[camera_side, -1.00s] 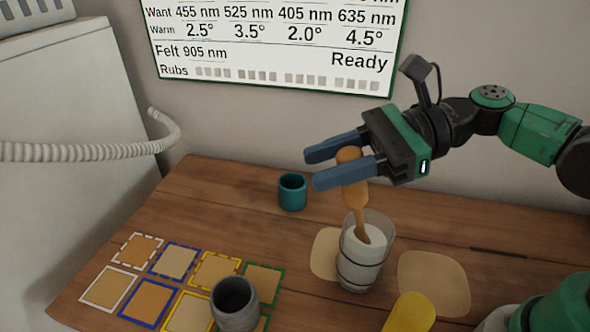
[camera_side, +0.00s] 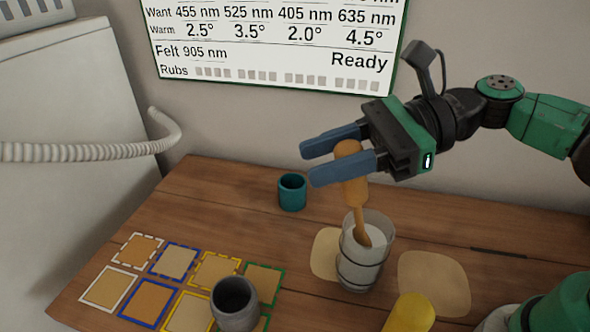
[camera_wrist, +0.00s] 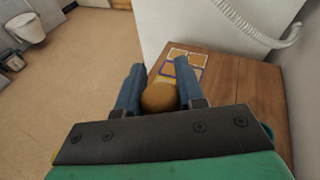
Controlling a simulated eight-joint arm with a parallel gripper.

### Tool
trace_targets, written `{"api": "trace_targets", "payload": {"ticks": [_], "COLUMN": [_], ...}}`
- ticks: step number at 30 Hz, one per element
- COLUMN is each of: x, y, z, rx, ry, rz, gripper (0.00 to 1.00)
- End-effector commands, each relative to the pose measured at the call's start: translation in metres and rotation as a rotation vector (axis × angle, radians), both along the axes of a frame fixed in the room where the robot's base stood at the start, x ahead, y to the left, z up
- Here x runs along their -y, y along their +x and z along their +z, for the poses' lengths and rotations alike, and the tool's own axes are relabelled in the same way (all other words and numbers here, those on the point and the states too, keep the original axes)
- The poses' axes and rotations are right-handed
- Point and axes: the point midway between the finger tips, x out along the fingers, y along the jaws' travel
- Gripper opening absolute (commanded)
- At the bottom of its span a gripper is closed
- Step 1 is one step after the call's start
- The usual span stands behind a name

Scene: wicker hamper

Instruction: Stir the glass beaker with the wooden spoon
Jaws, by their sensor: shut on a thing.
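The wooden spoon (camera_side: 352,191) stands nearly upright, its thick handle between the blue fingers of my gripper (camera_side: 338,158). My gripper is shut on the handle. The spoon's lower end is inside the glass beaker (camera_side: 361,272), in the white contents. The beaker stands upright on the wooden table and has dark bands around it. In the wrist view the round top of the spoon handle (camera_wrist: 159,97) shows between the two fingers; the beaker is hidden there.
A teal cup (camera_side: 292,192) stands behind and left of the beaker. A grey cup (camera_side: 235,305) stands at front left by several coloured-border squares (camera_side: 180,261). A yellow object (camera_side: 409,313) is at front right. Pale patches (camera_side: 434,283) flank the beaker. A wall board (camera_side: 275,45) hangs behind.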

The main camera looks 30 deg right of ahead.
Motion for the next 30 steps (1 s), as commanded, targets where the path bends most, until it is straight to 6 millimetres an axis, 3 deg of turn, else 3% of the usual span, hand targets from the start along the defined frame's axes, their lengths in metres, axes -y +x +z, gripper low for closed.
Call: {"api": "trace_targets", "payload": {"ticks": [21,30], "x": [-0.019,-0.021], "y": [-0.002,-0.002], "z": [0.061,0.068], "rx": [-0.001,0.000], "ry": [0.000,0.000], "rz": [0.002,-0.001], "gripper": [0.00,0.00]}}
